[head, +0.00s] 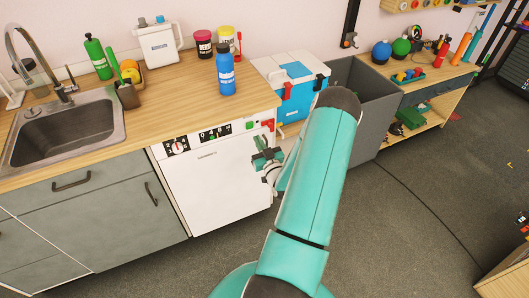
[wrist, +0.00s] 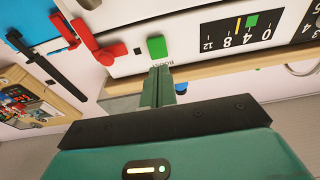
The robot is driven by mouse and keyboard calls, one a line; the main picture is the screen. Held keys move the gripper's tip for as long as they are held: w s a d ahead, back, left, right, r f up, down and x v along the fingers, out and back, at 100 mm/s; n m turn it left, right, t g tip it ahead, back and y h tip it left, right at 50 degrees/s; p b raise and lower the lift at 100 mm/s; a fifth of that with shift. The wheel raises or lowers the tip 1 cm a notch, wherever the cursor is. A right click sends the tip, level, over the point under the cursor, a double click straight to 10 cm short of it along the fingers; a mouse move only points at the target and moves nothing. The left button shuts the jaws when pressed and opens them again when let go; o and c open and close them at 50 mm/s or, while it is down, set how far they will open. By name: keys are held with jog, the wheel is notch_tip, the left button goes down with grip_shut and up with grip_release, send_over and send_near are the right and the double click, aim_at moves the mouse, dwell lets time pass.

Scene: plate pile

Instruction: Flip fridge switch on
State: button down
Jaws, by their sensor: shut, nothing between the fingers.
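The white appliance (head: 215,175) stands under the counter, with a control panel along its top edge. A red lever-like switch (wrist: 97,38) shows on its panel in the wrist view, left of a square green button (wrist: 157,47). The head view shows the red switch (head: 268,124) at the panel's right end. My gripper (head: 262,150) is in front of the appliance, a little below the panel. In the wrist view my gripper (wrist: 160,72) is shut and empty, its tips just by the green button and to the right of the red switch. Contact cannot be told.
The panel also has a numbered dial strip (wrist: 245,27). A blue bottle (head: 226,72) stands on the counter (head: 185,110) above. A cooler box with a blue front (head: 300,95) and a grey bin (head: 375,95) are to the right. The floor in front is clear.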

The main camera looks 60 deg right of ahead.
aim_at(250, 125)
jog(key=shift+x, duration=2.75)
